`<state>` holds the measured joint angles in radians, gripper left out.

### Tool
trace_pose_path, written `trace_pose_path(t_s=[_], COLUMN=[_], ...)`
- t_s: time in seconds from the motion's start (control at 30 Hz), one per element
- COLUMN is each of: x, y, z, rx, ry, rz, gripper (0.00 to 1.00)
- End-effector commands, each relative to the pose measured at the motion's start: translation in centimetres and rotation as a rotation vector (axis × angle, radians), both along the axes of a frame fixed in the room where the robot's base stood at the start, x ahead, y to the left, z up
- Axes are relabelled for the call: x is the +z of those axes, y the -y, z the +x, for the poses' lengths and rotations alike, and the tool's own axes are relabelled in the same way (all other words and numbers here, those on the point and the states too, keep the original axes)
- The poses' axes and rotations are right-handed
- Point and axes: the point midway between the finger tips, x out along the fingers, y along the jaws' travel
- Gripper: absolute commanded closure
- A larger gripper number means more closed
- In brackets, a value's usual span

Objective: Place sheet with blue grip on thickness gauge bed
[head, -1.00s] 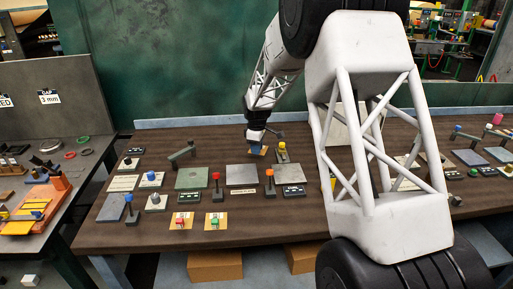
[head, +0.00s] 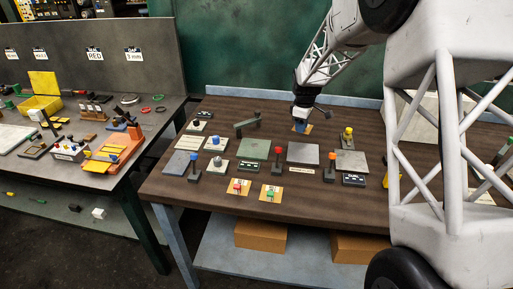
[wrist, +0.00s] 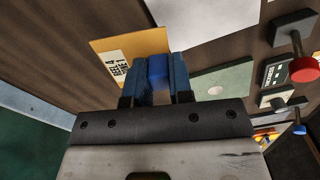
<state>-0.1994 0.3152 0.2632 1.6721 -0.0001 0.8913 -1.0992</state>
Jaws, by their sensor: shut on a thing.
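The sheet with the blue grip is a small tan-orange card (wrist: 120,52) with a black-lettered white label. Its blue grip (wrist: 157,68) sits between the fingers of my gripper (wrist: 153,75), which is shut on it. In the head view, my gripper (head: 300,122) and the sheet (head: 307,129) are toward the back of the brown table, behind a grey plate. Whether the sheet touches the table is unclear. A green plate (head: 253,149) with a dark angled arm (head: 247,123) behind it lies front-left of my gripper. Which plate is the thickness gauge bed is not clear.
A grey plate (head: 302,153) lies in front of my gripper. Knobbed posts stand close by: red (head: 277,158), yellow (head: 347,137) and orange (head: 332,165). Cards with red (head: 238,187) and green (head: 270,193) grips lie at the front. Bare wood shows behind the plates.

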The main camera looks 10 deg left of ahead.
Motion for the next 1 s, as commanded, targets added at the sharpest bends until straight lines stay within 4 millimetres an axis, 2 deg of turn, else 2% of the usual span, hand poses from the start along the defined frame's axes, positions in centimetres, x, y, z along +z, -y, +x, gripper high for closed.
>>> trace_pose_path(t_s=[0.03,0.2,0.5,0.73,1.0], x=[0.4,1.5,3.4,4.2,4.4], y=[-1.6,-6.3,-13.5,-16.5,-17.2], z=[-0.6,-2.5,-6.1,-8.0,-8.4], rx=[0.024,0.095,0.210,0.261,0.273], ry=[0.001,0.001,0.001,0.001,0.000], rz=[0.000,0.001,0.000,0.001,0.000], gripper=[1.00,1.00,1.00,1.00,1.00])
